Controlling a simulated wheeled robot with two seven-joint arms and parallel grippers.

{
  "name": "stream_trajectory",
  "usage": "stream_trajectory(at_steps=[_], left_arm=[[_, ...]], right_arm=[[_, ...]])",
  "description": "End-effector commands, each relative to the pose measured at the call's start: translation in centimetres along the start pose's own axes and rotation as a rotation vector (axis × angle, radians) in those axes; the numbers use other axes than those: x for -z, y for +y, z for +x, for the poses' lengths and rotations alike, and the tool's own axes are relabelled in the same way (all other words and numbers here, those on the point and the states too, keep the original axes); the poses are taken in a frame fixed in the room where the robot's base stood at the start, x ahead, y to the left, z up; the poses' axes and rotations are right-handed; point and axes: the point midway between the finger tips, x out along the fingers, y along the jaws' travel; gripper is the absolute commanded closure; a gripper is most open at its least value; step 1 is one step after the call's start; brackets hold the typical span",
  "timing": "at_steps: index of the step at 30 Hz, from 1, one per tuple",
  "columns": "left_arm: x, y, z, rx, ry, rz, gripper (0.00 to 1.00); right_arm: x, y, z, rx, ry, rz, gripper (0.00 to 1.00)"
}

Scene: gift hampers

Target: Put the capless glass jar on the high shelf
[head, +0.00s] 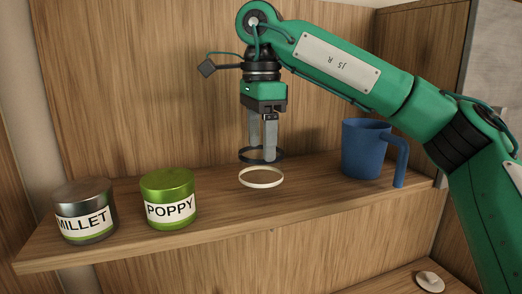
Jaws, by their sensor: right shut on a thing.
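The capless glass jar (261,178) is almost invisible; a dark ring at its top and a cream ring lower down mark it out. It looks upright, at the middle of the high shelf (225,218). My right gripper (262,158) points straight down from above, its fingers shut on the jar near the dark ring. I cannot tell whether the jar's base touches the shelf board or hangs just above it. My left gripper is not in view.
A MILLET tin (85,210) and a green POPPY tin (169,199) stand at the shelf's left. A blue mug (367,150) stands to the right, its handle rightward. A small white item (429,281) lies on a lower surface.

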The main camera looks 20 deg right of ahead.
Motion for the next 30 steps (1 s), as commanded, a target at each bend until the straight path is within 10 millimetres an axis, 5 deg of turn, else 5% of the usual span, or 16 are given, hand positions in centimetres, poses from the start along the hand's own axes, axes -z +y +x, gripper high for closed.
stream_trajectory(at_steps=[7, 20, 21, 23, 30], left_arm=[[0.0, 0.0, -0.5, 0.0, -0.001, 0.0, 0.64], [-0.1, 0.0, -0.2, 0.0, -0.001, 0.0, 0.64], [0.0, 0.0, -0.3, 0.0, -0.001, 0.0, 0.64], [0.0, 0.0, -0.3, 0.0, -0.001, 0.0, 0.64], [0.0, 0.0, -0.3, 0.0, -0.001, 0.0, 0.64]], right_arm=[[0.0, 0.0, 2.4, -0.002, 0.0, -0.001, 0.61], [0.0, 0.0, 3.0, 0.0, 0.0, 0.0, 0.61], [0.0, 0.0, 2.9, 0.0, 0.0, 0.0, 0.25], [0.0, 0.0, 2.9, -0.001, 0.0, 0.0, 0.13], [0.0, 0.0, 2.9, -0.001, 0.0, 0.0, 0.11]])
